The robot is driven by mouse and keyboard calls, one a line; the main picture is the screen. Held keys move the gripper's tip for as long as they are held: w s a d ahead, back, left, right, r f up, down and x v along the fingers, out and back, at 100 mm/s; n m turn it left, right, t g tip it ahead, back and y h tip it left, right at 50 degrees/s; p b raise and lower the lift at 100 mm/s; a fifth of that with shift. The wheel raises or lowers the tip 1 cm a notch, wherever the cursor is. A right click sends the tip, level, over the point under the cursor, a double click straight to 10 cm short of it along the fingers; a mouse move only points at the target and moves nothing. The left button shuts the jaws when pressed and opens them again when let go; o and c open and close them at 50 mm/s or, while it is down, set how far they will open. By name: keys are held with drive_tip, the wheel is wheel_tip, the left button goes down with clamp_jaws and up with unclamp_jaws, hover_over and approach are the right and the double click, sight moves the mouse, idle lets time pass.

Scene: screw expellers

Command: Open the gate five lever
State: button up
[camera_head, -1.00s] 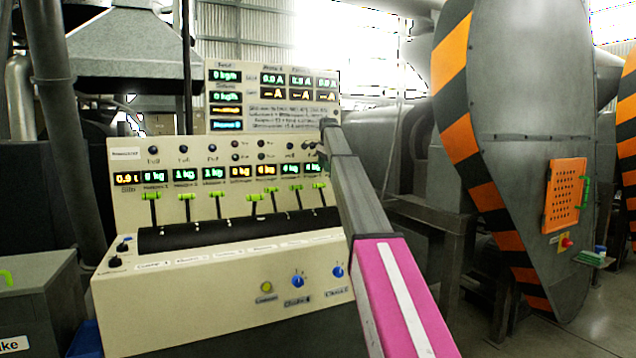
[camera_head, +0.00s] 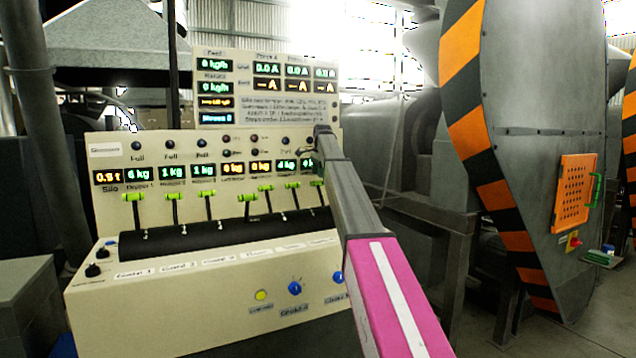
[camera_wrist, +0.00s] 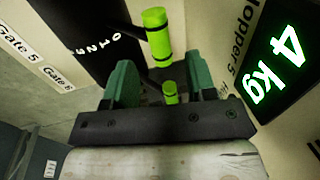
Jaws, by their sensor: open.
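The control console (camera_head: 200,290) carries a row of levers with bright green handles. The wrist view reads "Gate 5" and "Gate 6" on its label strip. One green lever handle (camera_wrist: 157,35) stands large just beyond my fingertips, and a smaller green handle (camera_wrist: 170,92) shows between the fingers. I cannot tell for sure which one is the gate five lever. My gripper (camera_wrist: 160,80) is open, its two green fingers apart, with no grip on either handle. In the head view my gripper (camera_head: 316,165) is over the console's right end, near the rightmost lever (camera_head: 309,185).
A "4 kg" display (camera_wrist: 285,58) beside a "Hopper 5" label is close on the right of the wrist view. A taller readout panel (camera_head: 265,88) stands behind the console. A grey machine with orange stripes (camera_head: 545,90) stands to the right.

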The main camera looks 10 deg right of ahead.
drive_tip(key=f, duration=0.4)
drive_tip(key=shift+w+a+f, duration=0.15)
drive_tip(key=shift+w+f, duration=0.05)
drive_tip(key=shift+w, duration=0.2)
clamp_jaws()
drive_tip(key=shift+r, duration=0.1)
